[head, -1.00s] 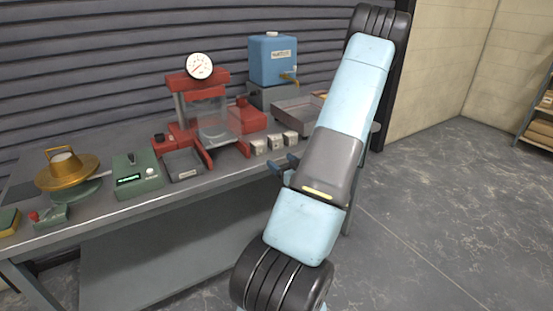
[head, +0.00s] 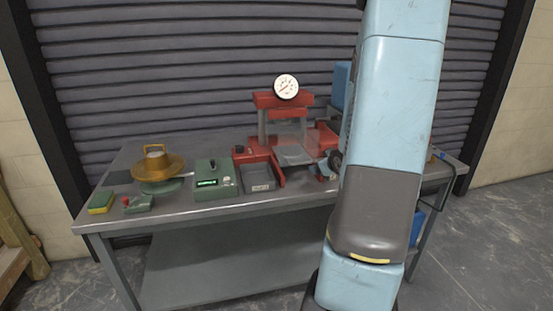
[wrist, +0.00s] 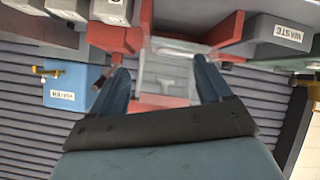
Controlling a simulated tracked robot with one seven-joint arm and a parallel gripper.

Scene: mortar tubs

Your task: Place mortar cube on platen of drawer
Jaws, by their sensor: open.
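Several pale grey mortar cubes (wrist: 66,9) sit in a row at the top left of the wrist view, which looks upside down. In the head view my arm hides them. The red press with a round gauge (head: 286,87) stands on the bench. Its grey drawer platen (head: 294,155) lies low at the front of the frame; it shows in the wrist view (wrist: 165,72) beyond my fingers, partly behind a clear panel. My gripper (wrist: 163,78) is open, with its two blue fingers wide apart and no cube between them.
A grey waste tray (head: 260,183) sits left of the platen. Further left are a green device (head: 214,181), a brass flow table (head: 158,168) and a yellow-green sponge (head: 101,202). A blue water container (wrist: 72,88) shows in the wrist view.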

